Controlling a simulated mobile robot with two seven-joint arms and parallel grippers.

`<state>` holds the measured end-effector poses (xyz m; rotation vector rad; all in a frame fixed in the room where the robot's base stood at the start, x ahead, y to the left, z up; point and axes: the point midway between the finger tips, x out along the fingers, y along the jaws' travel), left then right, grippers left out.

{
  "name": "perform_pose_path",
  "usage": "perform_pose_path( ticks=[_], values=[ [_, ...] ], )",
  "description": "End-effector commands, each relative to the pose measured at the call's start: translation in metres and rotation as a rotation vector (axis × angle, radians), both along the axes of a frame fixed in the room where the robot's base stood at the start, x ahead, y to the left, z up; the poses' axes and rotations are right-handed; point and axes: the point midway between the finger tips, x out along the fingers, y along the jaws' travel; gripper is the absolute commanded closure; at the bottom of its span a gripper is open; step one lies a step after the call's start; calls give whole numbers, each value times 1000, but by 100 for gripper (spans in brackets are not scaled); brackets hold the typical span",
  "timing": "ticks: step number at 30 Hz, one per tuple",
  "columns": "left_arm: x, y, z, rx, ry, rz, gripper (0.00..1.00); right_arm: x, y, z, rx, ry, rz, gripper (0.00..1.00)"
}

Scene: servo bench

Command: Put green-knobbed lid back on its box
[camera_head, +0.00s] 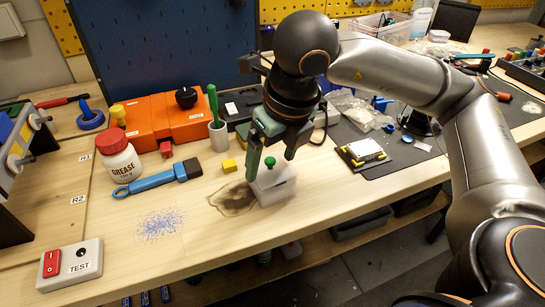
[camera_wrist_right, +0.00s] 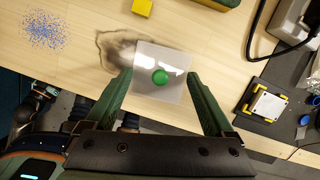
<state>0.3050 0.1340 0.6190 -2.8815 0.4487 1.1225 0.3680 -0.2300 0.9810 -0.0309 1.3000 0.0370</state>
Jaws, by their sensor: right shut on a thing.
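The pale lid with a green knob (camera_head: 270,162) is at the middle of the bench, over its white box (camera_head: 273,190). In the head view I cannot tell whether the lid is fully seated on the box. My right gripper (camera_head: 268,170) reaches down from above, one finger on each side of the lid, and is shut on it. In the right wrist view the green knob (camera_wrist_right: 160,77) lies between the two green fingers (camera_wrist_right: 160,88), and the lid covers most of the box. My left gripper is not in view.
Left of the box are a yellow block (camera_head: 229,166), a blue tool (camera_head: 157,179), a grease jar (camera_head: 118,155) and orange boxes (camera_head: 150,118). Blue granules (camera_head: 161,224) and a dark stain (camera_head: 237,200) mark the wood. A black mat (camera_head: 388,165) is at right.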

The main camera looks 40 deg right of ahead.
Motion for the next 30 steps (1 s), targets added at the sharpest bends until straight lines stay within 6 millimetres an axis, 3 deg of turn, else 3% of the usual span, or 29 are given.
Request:
perform_pose_path(
  ticks=[7,8,10,23,30],
  values=[
    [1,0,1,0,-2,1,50,0,0,0,0,0,0,64],
    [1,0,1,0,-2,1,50,0,0,0,0,0,0,10],
    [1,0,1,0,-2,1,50,0,0,0,0,0,0,2],
    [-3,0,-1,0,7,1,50,0,0,1,0,0,0,0],
    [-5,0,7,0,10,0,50,0,0,13,0,0,0,0]
  ],
)
